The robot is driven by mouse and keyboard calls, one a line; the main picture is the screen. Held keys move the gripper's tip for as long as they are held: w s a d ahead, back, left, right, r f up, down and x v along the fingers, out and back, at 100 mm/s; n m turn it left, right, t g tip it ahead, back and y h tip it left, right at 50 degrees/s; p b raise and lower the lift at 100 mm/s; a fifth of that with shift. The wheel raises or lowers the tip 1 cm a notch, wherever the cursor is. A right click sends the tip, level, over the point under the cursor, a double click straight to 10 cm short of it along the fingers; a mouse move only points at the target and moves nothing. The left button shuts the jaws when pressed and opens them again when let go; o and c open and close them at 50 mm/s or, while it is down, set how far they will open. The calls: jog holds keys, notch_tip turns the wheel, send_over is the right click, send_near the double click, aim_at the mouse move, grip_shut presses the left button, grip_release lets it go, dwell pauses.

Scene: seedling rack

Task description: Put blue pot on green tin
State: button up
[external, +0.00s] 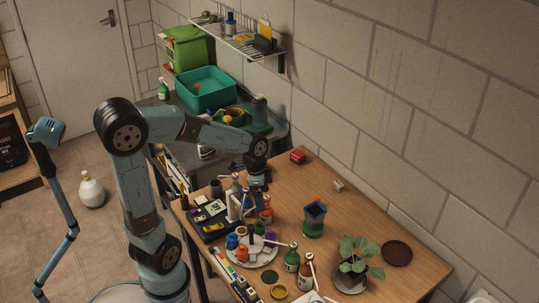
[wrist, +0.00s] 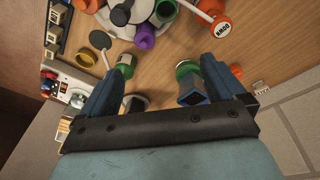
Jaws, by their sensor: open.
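The small square blue pot (external: 315,209) has a dark inside and sits on top of the green tin (external: 313,229) near the middle of the wooden table. I cannot tell how level it sits. In the wrist view the blue pot (wrist: 193,93) shows close to the right finger, with the green tin (wrist: 186,68) partly hidden behind it. My gripper (external: 257,182) is to the left of the pot and tin in the external view, over the crowded side of the table. In the wrist view my gripper (wrist: 160,78) has its fingers wide apart, with nothing held.
A round plate (external: 262,258) with several small bottles stands in front-left of the tin. Green and orange dropper bottles (external: 291,258) and a potted plant (external: 353,262) are nearby. A red box (external: 298,156) lies behind. Bare table lies to the tin's right.

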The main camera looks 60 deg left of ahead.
jog(key=s+a+r+n+t+y, duration=0.1)
jog(key=s+r+n, duration=0.3)
jog(key=s, duration=0.4)
jog(key=s+a+r+n+t, duration=0.3)
jog(key=s+r, duration=0.3)
jog(key=s, duration=0.2)
jog(key=shift+s+r+n+t+y, duration=0.3)
jog(key=shift+n+y, duration=0.1)
jog(key=shift+n, duration=0.2)
